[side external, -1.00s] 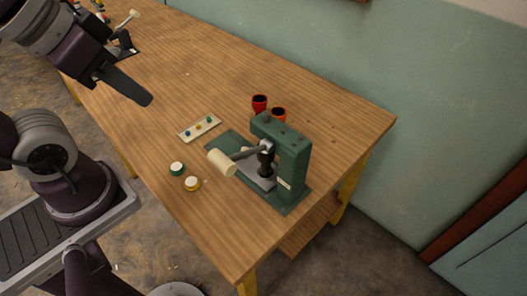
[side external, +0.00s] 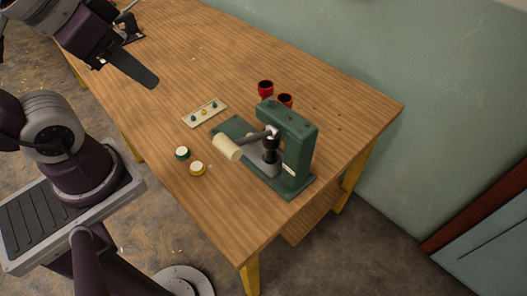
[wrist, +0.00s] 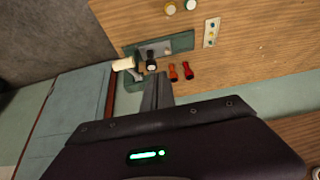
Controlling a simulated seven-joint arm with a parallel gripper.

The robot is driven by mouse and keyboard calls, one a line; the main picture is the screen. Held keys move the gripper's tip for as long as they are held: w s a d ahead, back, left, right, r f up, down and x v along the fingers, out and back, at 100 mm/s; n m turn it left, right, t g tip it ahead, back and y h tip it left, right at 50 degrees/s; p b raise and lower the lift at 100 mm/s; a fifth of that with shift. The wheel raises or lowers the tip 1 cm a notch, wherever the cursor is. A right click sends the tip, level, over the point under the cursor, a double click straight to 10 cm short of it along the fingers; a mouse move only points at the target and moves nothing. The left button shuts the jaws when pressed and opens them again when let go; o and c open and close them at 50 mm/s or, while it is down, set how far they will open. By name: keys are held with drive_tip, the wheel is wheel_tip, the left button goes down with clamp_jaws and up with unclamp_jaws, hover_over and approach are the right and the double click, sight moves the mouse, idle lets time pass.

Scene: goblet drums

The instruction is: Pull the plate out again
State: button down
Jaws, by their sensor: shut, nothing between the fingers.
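A green lever press (side external: 297,150) stands near the table's right end, with a cream-handled lever (side external: 228,147) pointing left. A grey plate (side external: 258,168) lies on its base under the dark ram, partly hidden by the lever; the plate also shows in the wrist view (wrist: 146,51). I cannot tell how far in it sits. My gripper (side external: 150,80) is shut and empty, held at the upper left, well away from the press. In the wrist view, the gripper's fingers (wrist: 160,88) cover part of the press.
Red (side external: 266,88) and orange-red (side external: 285,100) goblet drums stand behind the press. A cream strip with coloured dots (side external: 204,113) lies left of it. Green-rimmed (side external: 183,153) and yellow-rimmed (side external: 198,168) discs lie near the front edge. The table's middle is clear.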

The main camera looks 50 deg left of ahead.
drive_tip(key=c, duration=2)
unclamp_jaws()
drive_tip(key=o, duration=0.7)
drive_tip(key=w, duration=0.2)
drive_tip(key=w+n+g, duration=0.1)
drive_tip(key=shift+w+r, duration=0.1)
drive_tip(key=shift+r, duration=0.15)
drive_tip(key=w+g, duration=0.1)
drive_tip(key=w, duration=0.1)
drive_tip(key=w+f+n, duration=0.1)
drive_tip(key=w, duration=0.2)
drive_tip(key=w+f+n+g, duration=0.1)
drive_tip(key=w, duration=0.2)
drive_tip(key=shift+w+a+g+h, duration=0.25)
drive_tip(key=shift+a+g+h, duration=0.05)
drive_tip(key=shift+h, duration=0.1)
drive_tip(key=n+g+h, duration=0.2)
drive_tip(key=n+g, duration=0.3)
drive_tip(key=n, duration=0.1)
hover_over(251, 134)
drive_tip(key=w+a, duration=0.2)
wheel_tip(251, 134, down, 23)
drive_tip(key=x, duration=0.7)
drive_tip(key=shift+s+f, duration=0.15)
drive_tip(key=shift+f, duration=0.1)
